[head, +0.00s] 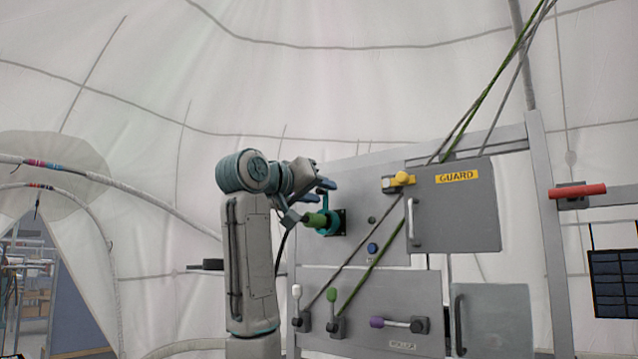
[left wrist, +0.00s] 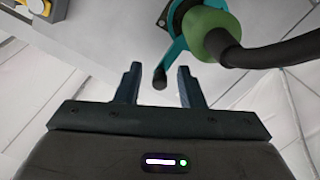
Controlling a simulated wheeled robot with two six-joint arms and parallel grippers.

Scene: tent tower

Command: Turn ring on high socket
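The high socket has a teal ring (head: 331,224) on a dark square plate (head: 343,217) at the upper left of the grey panel. A green plug (head: 316,220) with a dark cable sits in it. In the left wrist view the teal ring (left wrist: 179,46) and green plug (left wrist: 206,30) are at the top, and a dark-tipped lever (left wrist: 160,80) extends down from the ring. My left gripper (left wrist: 160,69) is open, with the lever tip between its two fingers and a gap visible on each side. In the head view the gripper (head: 325,187) is just above the plug. My right gripper is not in view.
Right of the socket are a blue button (head: 373,248), a yellow latch (head: 400,180) and a grey GUARD door (head: 455,212). Levers with white, green and purple knobs (head: 377,322) are below. White tent fabric surrounds it.

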